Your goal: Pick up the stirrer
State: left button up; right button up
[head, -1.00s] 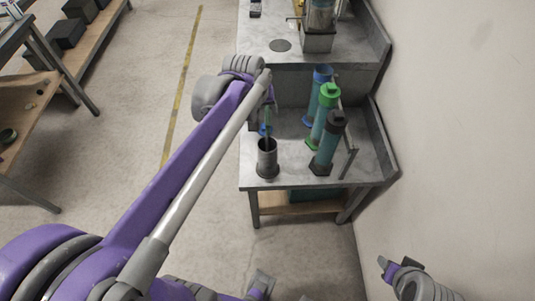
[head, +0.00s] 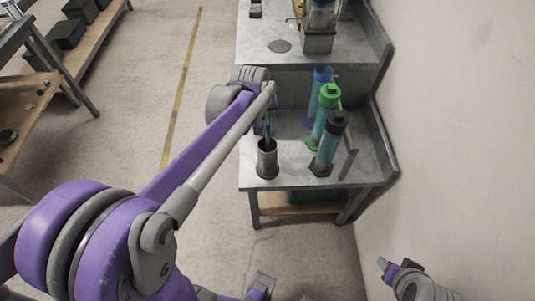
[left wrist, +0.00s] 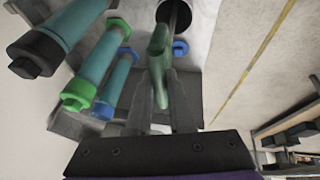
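The stirrer's green handle (left wrist: 158,60) rises from a dark-mouthed grey metal cup (head: 267,160), which stands near the front left of the worktable. The cup's mouth also shows in the left wrist view (left wrist: 174,14). My left gripper (head: 267,124) is above the cup, pointing down. In the left wrist view its two grey fingers (left wrist: 160,98) lie on either side of the handle, apart from each other, and no firm grip shows. The stirrer's lower end is hidden in the cup.
Blue (head: 320,95), green (head: 326,115) and black-capped (head: 329,145) cylinders stand in a row right of the cup. A metal rail and the table's raised edge (head: 382,150) lie beyond them, near the wall. Open floor (head: 140,100) lies left of the table.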

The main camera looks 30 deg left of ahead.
pick_arm(q)
grip_shut()
jog(key=shift+r, duration=0.1)
notch_tip(320, 180, up, 28)
jog(key=p, duration=0.2)
jog(key=shift+p, duration=0.4)
